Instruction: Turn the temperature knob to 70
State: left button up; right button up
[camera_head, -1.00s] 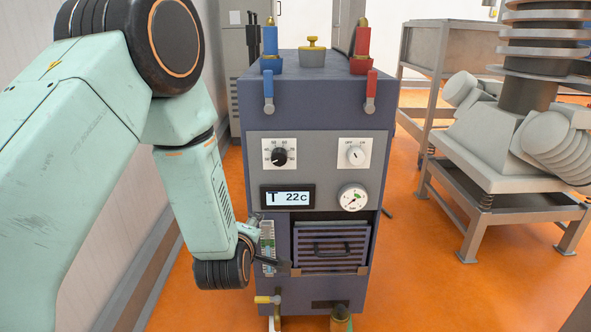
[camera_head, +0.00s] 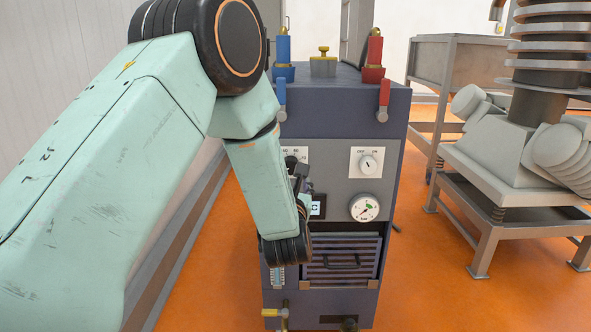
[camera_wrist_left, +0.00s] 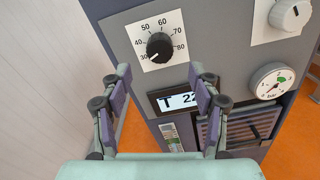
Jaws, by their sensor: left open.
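The temperature knob (camera_wrist_left: 159,46) is a black round dial on a white plate with a scale from 30 to 80. Its white mark points to the lower left, near 30. In the head view my left arm hides the knob, and only part of its white plate (camera_head: 296,153) shows. My left gripper (camera_wrist_left: 163,80) is open and empty in the wrist view, its two fingers spread below the knob and apart from it. In the head view the left gripper (camera_head: 301,180) is in front of the panel. The display (camera_wrist_left: 178,102) reads T 22, partly covered by a finger.
A white on/off switch (camera_head: 368,163) and a pressure gauge (camera_head: 364,208) sit right of the display. Blue (camera_head: 282,90) and red (camera_head: 383,95) valve handles hang at the top front edge. A drawer-like vent with a handle (camera_head: 343,262) is below. A grey machine (camera_head: 510,150) stands right.

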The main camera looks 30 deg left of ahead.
pick_arm(q)
jog(key=b+x, duration=0.2)
jog(key=x, duration=0.5)
jog(key=shift+w+a+n, duration=0.25)
jog(key=shift+w+n, duration=0.05)
jog(key=shift+n, duration=0.1)
jog(key=c, duration=1.2)
